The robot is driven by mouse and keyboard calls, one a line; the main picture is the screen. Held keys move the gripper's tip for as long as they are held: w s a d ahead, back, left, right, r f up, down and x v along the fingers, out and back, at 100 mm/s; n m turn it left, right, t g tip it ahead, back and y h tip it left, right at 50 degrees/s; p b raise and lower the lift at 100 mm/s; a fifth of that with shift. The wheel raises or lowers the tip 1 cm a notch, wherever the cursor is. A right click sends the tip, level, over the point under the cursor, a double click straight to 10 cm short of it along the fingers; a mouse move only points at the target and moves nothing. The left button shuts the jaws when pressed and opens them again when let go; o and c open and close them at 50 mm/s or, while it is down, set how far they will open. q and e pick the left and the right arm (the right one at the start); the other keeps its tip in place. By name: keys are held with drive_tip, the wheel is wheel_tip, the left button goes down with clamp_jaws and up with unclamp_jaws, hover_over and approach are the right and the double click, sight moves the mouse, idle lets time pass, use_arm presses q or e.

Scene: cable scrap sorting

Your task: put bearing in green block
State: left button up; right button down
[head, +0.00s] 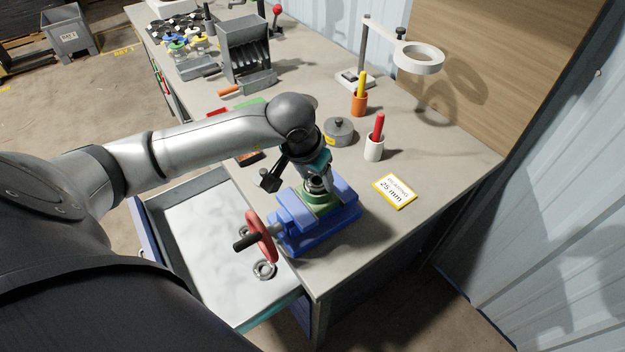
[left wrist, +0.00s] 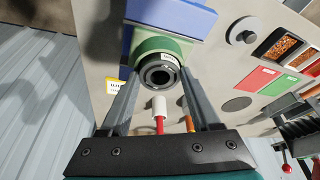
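My left gripper (head: 318,181) is over the blue vise (head: 322,238) on the bench corner. Its fingers are closed on the sides of a dark steel bearing (left wrist: 158,74), which sits between the fingertips in the left wrist view. The green block (head: 321,201) is held in the vise, under the gripper; it also shows behind the bearing in the left wrist view (left wrist: 160,48). I cannot tell whether the bearing touches the block or is partly inside it. My right gripper is not in view.
The vise has a red handwheel (head: 262,237). The open drawer (head: 176,190) is below left.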

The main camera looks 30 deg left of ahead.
sight(314, 194)
use_arm(q)
drive_tip(key=o, duration=0.3)
drive_tip(key=f, duration=0.1)
drive_tip(key=s+f, duration=0.1)
drive_tip(key=f, duration=0.1)
drive_tip(key=shift+s+d+f+g, duration=0.15)
drive_tip(key=shift+s+d+g, duration=0.15)
drive_tip(key=shift+s+g, duration=0.1)
drive_tip(key=shift+o, duration=0.5)
drive_tip(key=shift+w+r+p, duration=0.15)
drive_tip(key=shift+r+p, duration=0.4)
drive_tip(key=shift+p, duration=0.2)
drive_tip(key=r, duration=0.6)
drive_tip(key=shift+a+r, duration=0.2)
drive_tip(key=shift+a, duration=0.05)
drive_tip(key=v, duration=0.5)
drive_tip(key=shift+r, duration=0.25)
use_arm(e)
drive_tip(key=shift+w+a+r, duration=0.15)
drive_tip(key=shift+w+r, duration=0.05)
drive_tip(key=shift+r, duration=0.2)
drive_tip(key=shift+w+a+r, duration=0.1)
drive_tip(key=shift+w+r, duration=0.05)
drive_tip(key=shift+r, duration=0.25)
